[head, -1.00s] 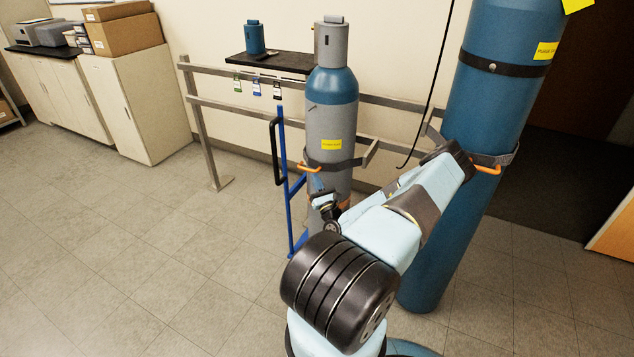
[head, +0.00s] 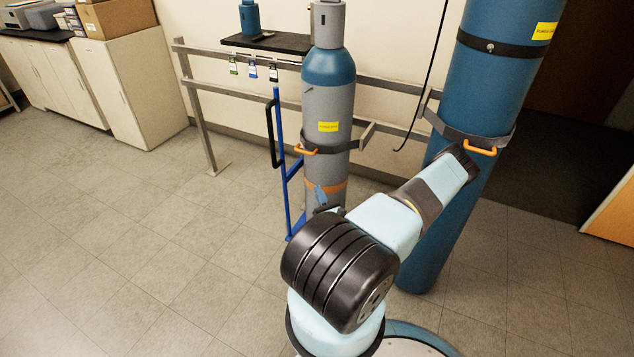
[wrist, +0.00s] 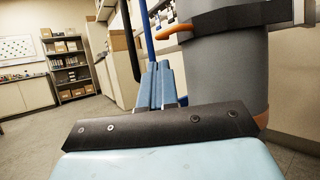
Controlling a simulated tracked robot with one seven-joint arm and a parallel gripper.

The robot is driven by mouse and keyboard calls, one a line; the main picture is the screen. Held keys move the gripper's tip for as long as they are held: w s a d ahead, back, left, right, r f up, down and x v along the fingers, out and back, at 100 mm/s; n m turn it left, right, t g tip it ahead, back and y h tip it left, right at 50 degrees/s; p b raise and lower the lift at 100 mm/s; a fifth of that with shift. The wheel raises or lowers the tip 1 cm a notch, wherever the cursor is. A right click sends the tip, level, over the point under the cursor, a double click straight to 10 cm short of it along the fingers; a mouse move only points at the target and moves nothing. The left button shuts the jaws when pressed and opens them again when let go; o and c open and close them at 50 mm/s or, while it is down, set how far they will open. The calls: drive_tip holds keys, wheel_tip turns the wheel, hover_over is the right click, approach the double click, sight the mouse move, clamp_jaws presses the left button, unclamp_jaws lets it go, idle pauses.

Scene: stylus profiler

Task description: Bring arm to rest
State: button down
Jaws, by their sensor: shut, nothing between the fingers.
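My gripper (wrist: 162,84) shows in the wrist view as two blue fingers side by side, shut with nothing between them. In the head view only a small blue part of my gripper (head: 320,194) shows behind my arm, in front of the lower part of the grey cylinder (head: 328,112). The cylinder's grey wall (wrist: 232,70) stands just right of the fingers in the wrist view. I cannot tell whether they touch. My arm is bent, its elbow near the large blue cylinder (head: 490,90) on the right; much of the forearm is hidden.
A blue hand truck (head: 284,165) stands beside the grey cylinder. Straps with orange handles (head: 481,149) hold the cylinders at a metal rail (head: 225,89). A black shelf (head: 268,42) is behind. White cabinets (head: 128,90) stand at the left. The floor (head: 120,245) at left is clear.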

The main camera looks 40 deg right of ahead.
drive_tip(key=w+a+r+n+g+y, duration=0.1)
drive_tip(key=a+r+n+g+y, duration=2)
drive_tip(key=a+r+n, duration=0.6)
drive_tip(key=s+a+r+n+t+h, duration=0.2)
drive_tip(key=s+r+n+h, duration=0.4)
drive_tip(key=s+r, duration=0.4)
drive_tip(key=s+a+r+n+t+h, duration=0.2)
drive_tip(key=s+a+r+n+h, duration=0.2)
drive_tip(key=r, duration=1.2)
drive_tip(key=s+n+h, duration=0.2)
drive_tip(key=s+h, duration=0.2)
drive_tip(key=s, duration=0.2)
drive_tip(key=shift+s+h, duration=0.2)
drive_tip(key=shift+h, duration=0.1)
